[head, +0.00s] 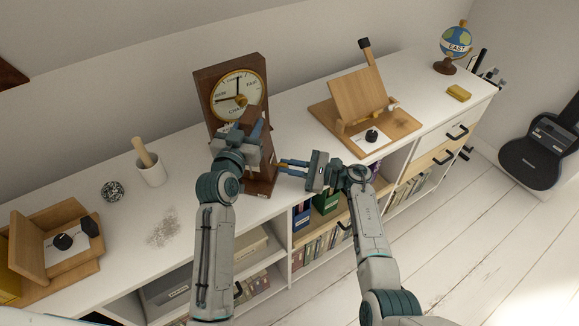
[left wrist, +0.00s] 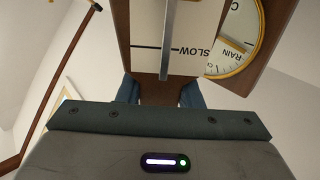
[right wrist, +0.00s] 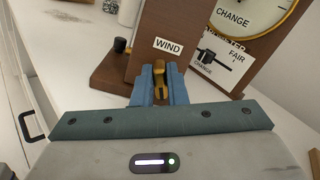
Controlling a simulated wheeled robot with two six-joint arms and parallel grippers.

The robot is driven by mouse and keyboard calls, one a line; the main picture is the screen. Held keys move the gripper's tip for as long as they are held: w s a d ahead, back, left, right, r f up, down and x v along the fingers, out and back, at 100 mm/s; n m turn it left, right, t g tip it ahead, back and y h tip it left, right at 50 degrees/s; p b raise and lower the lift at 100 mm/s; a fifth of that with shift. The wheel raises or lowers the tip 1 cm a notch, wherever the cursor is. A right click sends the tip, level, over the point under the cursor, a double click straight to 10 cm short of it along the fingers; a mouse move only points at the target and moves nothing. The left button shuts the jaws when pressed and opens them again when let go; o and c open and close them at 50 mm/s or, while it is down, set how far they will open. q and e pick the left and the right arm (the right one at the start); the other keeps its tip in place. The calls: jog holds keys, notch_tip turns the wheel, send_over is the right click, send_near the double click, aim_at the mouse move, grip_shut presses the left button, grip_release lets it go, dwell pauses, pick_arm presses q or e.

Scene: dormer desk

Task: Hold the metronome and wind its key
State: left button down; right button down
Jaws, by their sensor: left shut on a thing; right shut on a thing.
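The metronome (head: 262,182) is a brown wooden body standing on the white cabinet top, partly hidden by my left arm. Its white scale marked SLOW and its metal rod show in the left wrist view (left wrist: 205,35). My left gripper (head: 240,138) is shut on the metronome's upper part, blue fingers either side. The brass winding key (right wrist: 159,75) sticks out of the metronome's side below a WIND label (right wrist: 168,46). My right gripper (head: 283,163) is shut on the key, which shows between its blue fingers in the right wrist view.
A wooden barometer (head: 204,85) with a round dial stands close behind the metronome. A wooden bookstand (head: 352,98) is to the right, with a small globe (head: 456,42) farther right. A white mortar (head: 152,175) and a speckled ball (head: 112,191) stand left.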

jog(key=shift+s+f+m, duration=0.1)
jog(key=shift+f+m, duration=0.05)
jog(key=shift+m, duration=0.15)
jog(key=m, duration=0.5)
jog(key=shift+f+m, duration=0.1)
jog(key=shift+m, duration=0.2)
jog(key=m, duration=0.5)
jog(key=shift+f+m, duration=0.1)
jog(key=shift+m, duration=0.3)
jog(key=c, duration=1.4)
grip_release()
jog(key=shift+c, duration=0.2)
jog(key=shift+r, duration=0.2)
